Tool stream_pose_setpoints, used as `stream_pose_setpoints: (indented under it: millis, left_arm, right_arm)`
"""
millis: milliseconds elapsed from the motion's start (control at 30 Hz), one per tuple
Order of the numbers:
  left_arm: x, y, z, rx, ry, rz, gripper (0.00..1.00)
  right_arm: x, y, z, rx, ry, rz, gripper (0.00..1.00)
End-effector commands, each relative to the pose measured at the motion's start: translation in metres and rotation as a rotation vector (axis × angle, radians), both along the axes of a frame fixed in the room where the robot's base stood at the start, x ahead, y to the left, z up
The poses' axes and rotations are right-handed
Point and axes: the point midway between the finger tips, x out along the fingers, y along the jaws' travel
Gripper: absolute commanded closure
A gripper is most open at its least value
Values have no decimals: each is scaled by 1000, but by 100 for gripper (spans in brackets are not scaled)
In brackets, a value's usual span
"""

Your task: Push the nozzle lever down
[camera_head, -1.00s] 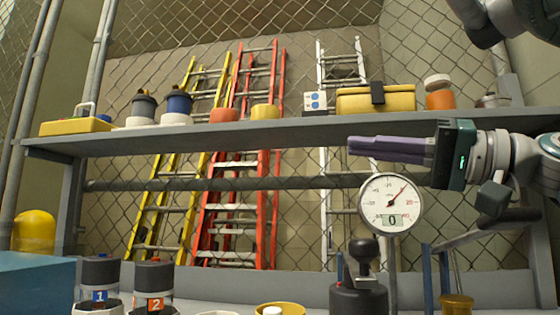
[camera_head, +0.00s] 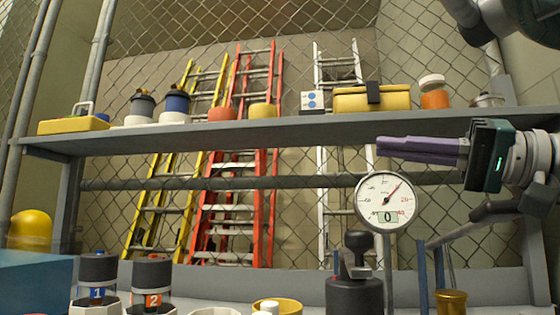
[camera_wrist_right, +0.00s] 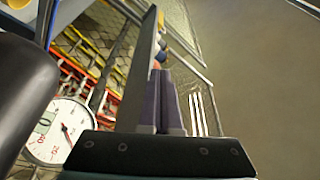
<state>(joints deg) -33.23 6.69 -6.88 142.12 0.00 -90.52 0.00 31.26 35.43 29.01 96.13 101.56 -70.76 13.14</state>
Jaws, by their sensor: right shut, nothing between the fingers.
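A dark nozzle unit (camera_head: 354,296) stands at the bottom, right of centre, in the head view. On its top is an upright black lever with a round knob (camera_head: 357,240). My right gripper (camera_head: 385,148) is shut and empty, its purple fingers pointing left, higher in the picture than the knob and apart from it. In the right wrist view the two fingers (camera_wrist_right: 162,78) lie together with nothing between them. The lever cannot be made out for certain there. My left gripper is not in view.
A round gauge (camera_head: 388,202) on a post stands just right of the lever, below my right fingers; it also shows in the wrist view (camera_wrist_right: 60,130). A grey shelf (camera_head: 260,132) with jars and boxes runs behind. Canisters 1 (camera_head: 97,280) and 2 (camera_head: 152,282) stand at lower left.

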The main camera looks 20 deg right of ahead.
Motion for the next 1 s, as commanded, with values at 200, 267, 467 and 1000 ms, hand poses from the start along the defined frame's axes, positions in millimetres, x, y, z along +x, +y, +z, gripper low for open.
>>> stream_pose_setpoints:
  millis: [200, 267, 467, 1000]
  left_arm:
    - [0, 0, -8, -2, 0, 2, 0]
    - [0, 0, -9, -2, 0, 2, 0]
    - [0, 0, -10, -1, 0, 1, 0]
    - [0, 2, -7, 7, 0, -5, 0]
  right_arm:
    - [-28, -26, -9, -1, 0, -2, 100]
    - [-33, -31, -11, 0, 1, -1, 100]
    - [-40, -37, -11, -1, -1, 0, 100]
    - [-40, -37, -8, 0, -1, 0, 100]
